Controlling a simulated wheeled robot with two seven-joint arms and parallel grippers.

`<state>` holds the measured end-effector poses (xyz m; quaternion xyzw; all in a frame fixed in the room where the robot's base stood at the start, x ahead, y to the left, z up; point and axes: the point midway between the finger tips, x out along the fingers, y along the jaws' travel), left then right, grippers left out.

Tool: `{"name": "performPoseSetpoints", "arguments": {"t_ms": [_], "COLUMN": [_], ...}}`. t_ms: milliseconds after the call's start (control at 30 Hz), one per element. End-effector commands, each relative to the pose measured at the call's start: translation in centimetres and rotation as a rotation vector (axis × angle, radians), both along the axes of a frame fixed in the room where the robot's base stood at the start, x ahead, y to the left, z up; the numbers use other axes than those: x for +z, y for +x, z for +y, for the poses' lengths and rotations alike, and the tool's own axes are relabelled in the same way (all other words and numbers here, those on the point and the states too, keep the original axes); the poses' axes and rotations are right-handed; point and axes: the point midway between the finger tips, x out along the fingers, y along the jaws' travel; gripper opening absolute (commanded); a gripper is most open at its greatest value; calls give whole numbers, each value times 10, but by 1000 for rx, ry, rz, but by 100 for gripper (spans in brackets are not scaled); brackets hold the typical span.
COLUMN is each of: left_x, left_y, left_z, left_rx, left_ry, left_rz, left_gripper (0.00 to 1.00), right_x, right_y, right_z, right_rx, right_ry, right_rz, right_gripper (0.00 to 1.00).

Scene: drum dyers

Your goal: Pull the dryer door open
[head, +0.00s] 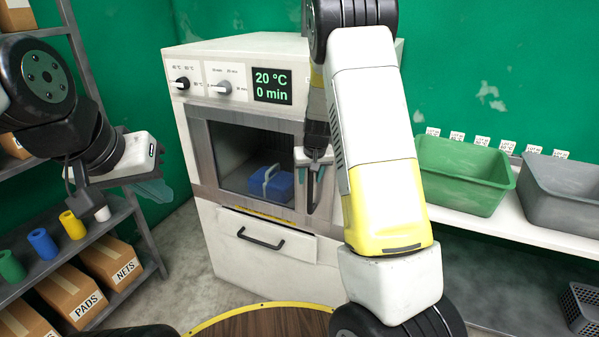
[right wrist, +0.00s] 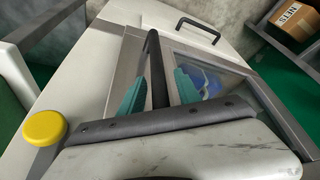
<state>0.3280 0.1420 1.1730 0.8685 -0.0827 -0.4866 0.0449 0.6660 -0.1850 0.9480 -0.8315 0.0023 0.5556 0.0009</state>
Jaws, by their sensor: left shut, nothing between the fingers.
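The white dryer (head: 260,130) stands ahead, and its grey-framed window door (head: 205,150) looks closed. A blue basket (head: 270,186) shows behind the glass. The door's dark upright handle (right wrist: 156,70) is in the right wrist view, between the teal fingers of my right gripper (right wrist: 160,88). Those fingers are open, one on each side of the bar, with visible gaps. In the head view my right gripper (head: 316,185) is at the door's right side, and my arm hides part of the dryer there. My left gripper (head: 158,190) is shut and empty, left of the dryer.
Below the door is a drawer front with a black handle (head: 260,240). A shelf with spools and boxes (head: 118,260) stands at the left. A green bin (head: 460,175) and a grey bin (head: 560,190) sit on a right-hand shelf. A round wooden top (head: 265,322) is in front.

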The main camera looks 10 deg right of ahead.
Motion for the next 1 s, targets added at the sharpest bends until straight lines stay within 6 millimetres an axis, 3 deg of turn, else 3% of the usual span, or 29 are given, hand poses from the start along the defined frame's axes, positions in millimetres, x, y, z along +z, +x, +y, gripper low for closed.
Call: {"name": "performPoseSetpoints", "arguments": {"t_ms": [133, 400, 433, 633, 1000], "left_x": [0, 0, 0, 0, 0], "left_y": [0, 0, 0, 0, 0], "left_z": [0, 0, 0, 0, 0], "left_rx": [0, 0, 0, 0, 0], "left_ry": [0, 0, 0, 0, 0], "left_rz": [0, 0, 0, 0, 0], "left_gripper": [0, 0, 0, 0, 0], "right_x": [-11, -13, -13, -12, -12], "right_y": [4, 5, 5, 5, 5], "right_z": [0, 0, 0, 0, 0], "right_rx": [-1, -1, -1, -1, 1], "right_ry": [0, 1, 1, 1, 1], "right_rz": [1, 0, 0, 0, 0], "right_gripper": [40, 40, 38, 0, 0]}}
